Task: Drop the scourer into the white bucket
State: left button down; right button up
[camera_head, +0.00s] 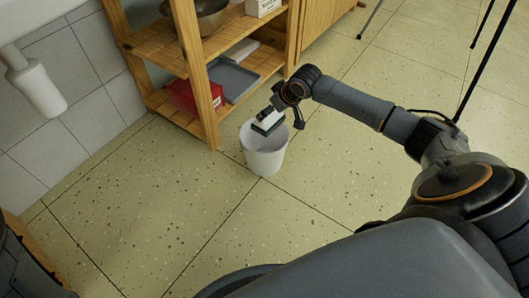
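The white bucket (264,160) stands upright on the floor beside the shelf, with its mouth open upward. The scourer (267,125), a small block with a white top and a dark green lower side, shows over the back part of the bucket's mouth. My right gripper (281,117) is just above the bucket, its two fingers spread well apart. The left finger overlaps the scourer in the picture, while the right finger stands clear of it. Whether the scourer touches the gripper or the bucket is unclear. My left gripper is not in view.
A wooden shelf (196,75) stands behind the bucket, holding a red box (193,97), a grey tray (232,80) and a metal bowl (205,12). Thin dark stand legs (482,45) rise at upper right. The tiled floor left and front of the bucket is clear.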

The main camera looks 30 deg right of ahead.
jog(key=o, duration=1.2)
jog(key=shift+s+d+r, duration=0.1)
jog(key=shift+s+r, duration=0.15)
jog(key=shift+r, duration=0.15)
jog(key=v, duration=1.1)
